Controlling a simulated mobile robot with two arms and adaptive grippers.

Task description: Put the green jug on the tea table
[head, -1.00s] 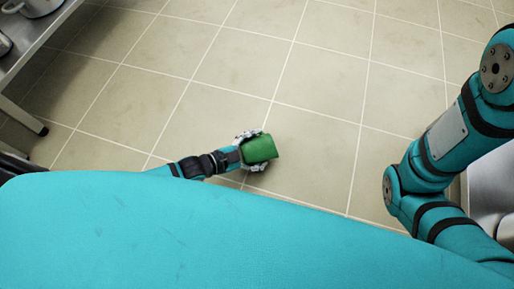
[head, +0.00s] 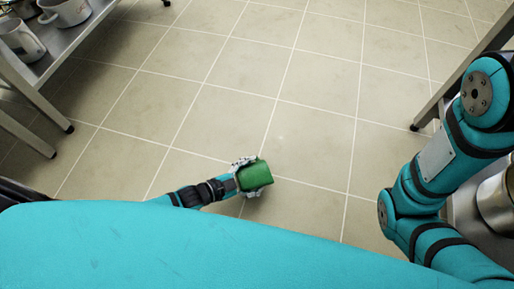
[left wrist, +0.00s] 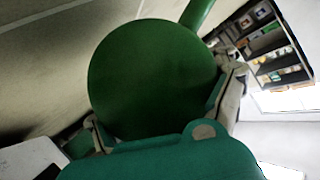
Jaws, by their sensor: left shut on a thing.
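The green jug (head: 256,175) is held in my left gripper (head: 246,176), above the tiled floor in the head view. The fingers close around its sides. In the left wrist view the jug (left wrist: 150,75) fills the middle as a round green end, with a green handle or spout at the upper right. The fingers of my left gripper (left wrist: 165,118) press on both sides of it. My right arm shows at the right of the head view, but its gripper is out of the picture. I cannot make out a tea table in these frames.
A metal shelf (head: 75,42) with white pots and mugs (head: 66,10) stands at the upper left. Another metal rack with a steel pot (head: 496,202) is at the right, behind my right arm. The tiled floor (head: 300,80) between them is clear.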

